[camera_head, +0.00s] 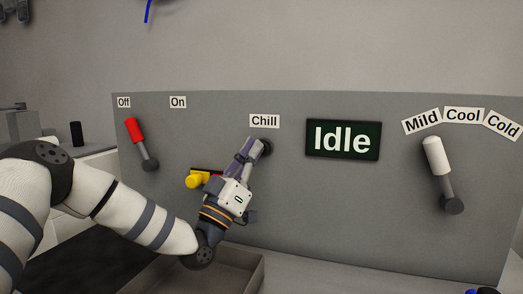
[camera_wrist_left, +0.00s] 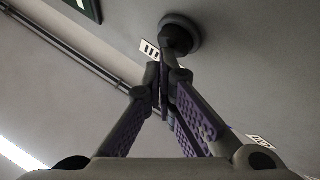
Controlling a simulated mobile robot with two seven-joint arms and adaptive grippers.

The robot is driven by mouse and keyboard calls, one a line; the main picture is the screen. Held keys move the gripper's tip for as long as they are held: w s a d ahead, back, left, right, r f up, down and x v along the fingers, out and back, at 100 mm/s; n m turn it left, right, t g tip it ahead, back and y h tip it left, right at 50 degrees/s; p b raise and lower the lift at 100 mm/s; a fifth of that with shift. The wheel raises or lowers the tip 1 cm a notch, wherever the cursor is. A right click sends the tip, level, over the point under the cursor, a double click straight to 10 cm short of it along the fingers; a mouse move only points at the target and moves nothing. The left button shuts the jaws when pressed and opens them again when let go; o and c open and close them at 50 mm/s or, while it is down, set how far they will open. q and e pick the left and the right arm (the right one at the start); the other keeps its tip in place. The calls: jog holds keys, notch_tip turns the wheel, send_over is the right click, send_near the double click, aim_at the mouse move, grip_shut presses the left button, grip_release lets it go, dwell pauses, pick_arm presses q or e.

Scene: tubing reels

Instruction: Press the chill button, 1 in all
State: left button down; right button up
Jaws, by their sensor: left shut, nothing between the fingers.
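The chill button (camera_head: 267,147) is a dark round knob on the grey panel, just below the "Chill" label (camera_head: 264,121). In the left wrist view the round button (camera_wrist_left: 181,32) sits on its base at the top, right of centre. My left gripper (camera_head: 257,146) is shut and empty, its tips at the button's left side in the head view. In the wrist view its fingertips (camera_wrist_left: 166,60) overlap the button's lower edge; I cannot tell whether they press it. The display (camera_head: 343,140) reads "Idle". My right gripper is not in view.
A red lever (camera_head: 135,131) stands under the "Off" label at left, with "On" beside it. A white lever (camera_head: 435,157) sits at right under the "Mild", "Cool" and "Cold" labels. A yellow object (camera_head: 197,180) shows behind my wrist. A grey tray (camera_head: 247,272) lies below my arm.

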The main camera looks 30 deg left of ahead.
pick_arm(q)
jog(key=shift+w+a+r+y, duration=0.15)
jog(key=shift+w+r+y, duration=0.1)
jog(key=shift+y, duration=0.05)
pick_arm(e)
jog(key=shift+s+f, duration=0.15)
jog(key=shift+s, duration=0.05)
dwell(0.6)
pick_arm(q)
jog(key=shift+s+d+f+p, duration=0.15)
jog(key=shift+s+p, duration=0.05)
jog(key=shift+s, duration=0.2)
jog(key=shift+s+d+f+p, duration=0.1)
jog(key=shift+s+f+p, duration=0.05)
jog(key=shift+s, duration=0.2)
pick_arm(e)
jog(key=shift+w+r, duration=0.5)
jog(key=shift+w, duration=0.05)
pick_arm(q)
jog(key=s+p, duration=0.1)
jog(key=s, duration=0.1)
jog(key=s+d+p, duration=0.1)
jog(key=s, duration=0.2)
jog(key=shift+d, duration=0.1)
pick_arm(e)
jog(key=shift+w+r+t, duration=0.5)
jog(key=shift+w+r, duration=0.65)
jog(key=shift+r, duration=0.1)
